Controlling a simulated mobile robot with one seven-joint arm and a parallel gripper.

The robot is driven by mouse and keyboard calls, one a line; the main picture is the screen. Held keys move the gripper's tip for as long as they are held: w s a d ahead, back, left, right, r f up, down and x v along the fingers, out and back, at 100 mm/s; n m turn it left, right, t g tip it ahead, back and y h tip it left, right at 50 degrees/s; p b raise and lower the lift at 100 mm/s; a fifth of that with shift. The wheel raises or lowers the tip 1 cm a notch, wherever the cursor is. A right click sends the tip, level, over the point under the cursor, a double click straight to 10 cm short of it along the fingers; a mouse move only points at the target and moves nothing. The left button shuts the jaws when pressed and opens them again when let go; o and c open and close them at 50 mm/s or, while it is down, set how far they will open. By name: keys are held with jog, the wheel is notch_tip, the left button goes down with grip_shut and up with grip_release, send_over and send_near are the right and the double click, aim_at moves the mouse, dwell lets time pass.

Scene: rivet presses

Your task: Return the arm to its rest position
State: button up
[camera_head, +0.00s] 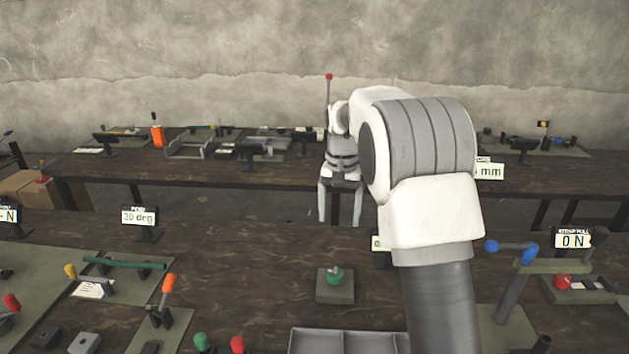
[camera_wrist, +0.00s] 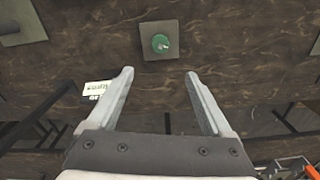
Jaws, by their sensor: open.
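My arm rises from the lower right of the head view and bends over at the top, with my gripper (camera_head: 341,205) hanging down from it. Its two fingers point down and stand apart, with nothing between them. In the wrist view my gripper (camera_wrist: 158,76) is also open and empty. A green knob (camera_head: 335,277) on a square plate (camera_head: 334,293) lies on the near bench, below my gripper in the head view. The green knob (camera_wrist: 160,43) shows in the wrist view beyond the fingertips, apart from them.
The near bench (camera_head: 240,270) carries a grey tray (camera_head: 345,342), an orange-handled lever (camera_head: 168,290), a blue-handled lever (camera_head: 512,250) and a "30 deg" display (camera_head: 139,216). A far bench (camera_head: 110,165) with more fixtures stands behind, along a wall. The wood around the green knob is mostly clear.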

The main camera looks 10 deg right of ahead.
jog(key=s+r+n+t, duration=0.2)
jog(key=s+r, duration=0.4)
jog(key=s, duration=0.6)
jog(key=s+r+n+t, duration=0.15)
jog(key=s+r, duration=0.45)
jog(key=s, duration=0.6)
jog(key=s+f+t, duration=0.2)
jog(key=s+f, duration=0.1)
jog(key=s, duration=0.7)
jog(key=shift+f+n, duration=0.3)
jog(key=shift+n, duration=0.15)
jog(key=shift+w+a, duration=0.1)
